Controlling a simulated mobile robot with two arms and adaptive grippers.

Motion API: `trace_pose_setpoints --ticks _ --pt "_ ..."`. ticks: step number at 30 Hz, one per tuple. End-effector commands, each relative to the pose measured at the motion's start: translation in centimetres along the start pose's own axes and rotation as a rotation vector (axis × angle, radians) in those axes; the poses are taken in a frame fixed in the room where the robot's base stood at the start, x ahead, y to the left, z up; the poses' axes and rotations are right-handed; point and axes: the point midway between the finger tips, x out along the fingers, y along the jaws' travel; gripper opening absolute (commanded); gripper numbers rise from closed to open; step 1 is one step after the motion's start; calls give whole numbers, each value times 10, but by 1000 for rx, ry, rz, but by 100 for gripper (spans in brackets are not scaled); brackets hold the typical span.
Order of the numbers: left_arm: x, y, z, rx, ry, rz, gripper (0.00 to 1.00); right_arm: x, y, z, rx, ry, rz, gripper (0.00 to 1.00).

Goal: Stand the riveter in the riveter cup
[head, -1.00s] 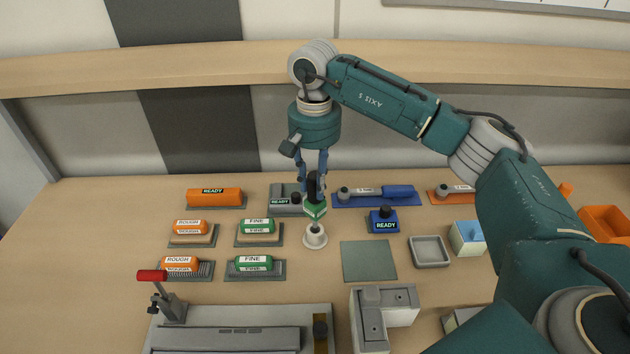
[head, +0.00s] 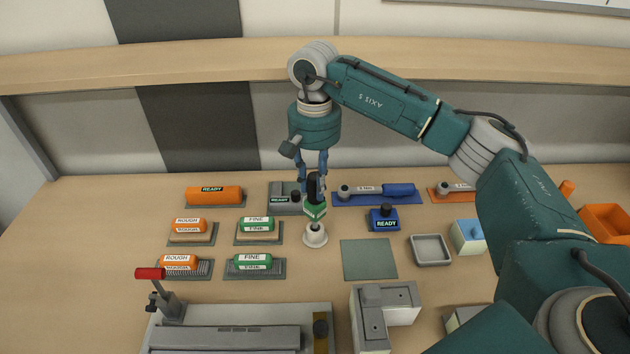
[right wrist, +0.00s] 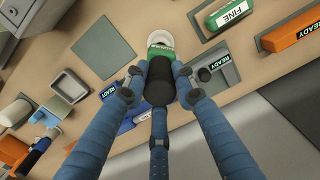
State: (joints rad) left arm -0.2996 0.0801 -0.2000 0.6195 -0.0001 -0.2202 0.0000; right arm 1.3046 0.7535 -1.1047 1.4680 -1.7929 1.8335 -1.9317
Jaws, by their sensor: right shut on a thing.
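The riveter, a tool with a black upper part and a green body with a white band (head: 315,209), hangs roughly upright below my right gripper (head: 314,182). My right gripper is shut on its black part. The riveter cup (head: 315,236), small and whitish with a round base, stands on the table directly below the riveter's lower end. Whether the tip touches or enters the cup I cannot tell. My left gripper is not in view.
Orange and green FINE and ROUGH blocks (head: 256,262) lie on mats to the left. A grey READY block (head: 284,198) and a blue READY block (head: 384,222) are close by. A flat green-grey mat (head: 368,260) and a grey tray (head: 430,250) lie to the right.

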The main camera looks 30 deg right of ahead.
Motion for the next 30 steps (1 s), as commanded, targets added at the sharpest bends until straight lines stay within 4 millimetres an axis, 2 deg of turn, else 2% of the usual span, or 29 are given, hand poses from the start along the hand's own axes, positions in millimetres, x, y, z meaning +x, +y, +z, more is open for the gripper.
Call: trace_pose_setpoints --ticks 30 --pt "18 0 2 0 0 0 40 24 0 -1 0 2 -2 0"
